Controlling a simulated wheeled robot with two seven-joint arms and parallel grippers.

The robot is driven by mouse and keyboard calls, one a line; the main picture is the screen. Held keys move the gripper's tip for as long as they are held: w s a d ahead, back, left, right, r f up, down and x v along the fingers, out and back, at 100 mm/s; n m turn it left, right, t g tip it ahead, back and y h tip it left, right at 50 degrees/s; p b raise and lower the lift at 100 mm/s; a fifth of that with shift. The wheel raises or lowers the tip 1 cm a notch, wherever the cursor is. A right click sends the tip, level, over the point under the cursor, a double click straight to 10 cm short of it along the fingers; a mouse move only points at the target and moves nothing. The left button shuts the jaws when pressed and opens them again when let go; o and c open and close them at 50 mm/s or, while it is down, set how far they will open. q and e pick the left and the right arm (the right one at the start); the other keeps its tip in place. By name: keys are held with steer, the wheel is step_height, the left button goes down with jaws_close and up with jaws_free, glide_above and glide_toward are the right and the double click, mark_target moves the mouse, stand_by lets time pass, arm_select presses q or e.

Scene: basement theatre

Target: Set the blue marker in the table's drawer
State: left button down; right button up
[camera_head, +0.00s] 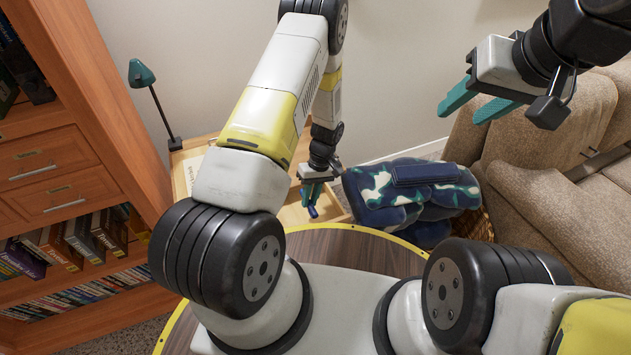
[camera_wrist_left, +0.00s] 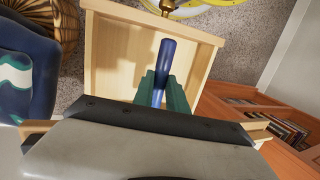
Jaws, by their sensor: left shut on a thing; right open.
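The blue marker (camera_head: 312,211) is held in my left gripper (camera_head: 313,190), whose teal fingers are shut on it. In the left wrist view the marker (camera_wrist_left: 165,62) sticks out from between the fingertips (camera_wrist_left: 161,88). Behind it is the table's drawer (camera_wrist_left: 112,60), pulled open, pale wood, its visible floor bare. The marker appears over the drawer; whether it touches the floor cannot be told. In the head view the drawer (camera_head: 334,207) is partly hidden by my left arm and gripper. The light wooden table (camera_head: 198,146) stands behind. My right gripper (camera_head: 476,104) is open and empty, upper right.
A blue camouflage-patterned bundle with a blanket-like look (camera_head: 420,190) lies in a wicker basket (camera_head: 479,225) right of the drawer. A beige sofa (camera_head: 540,150) is further right. A bookcase (camera_head: 60,170) stands at left.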

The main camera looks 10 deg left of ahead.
mark_target(309, 218)
arm_select(q)
step_height(309, 218, down, 6)
steer(key=shift+f, duration=0.1)
steer(key=shift+s+f, duration=0.1)
stand_by(0.3)
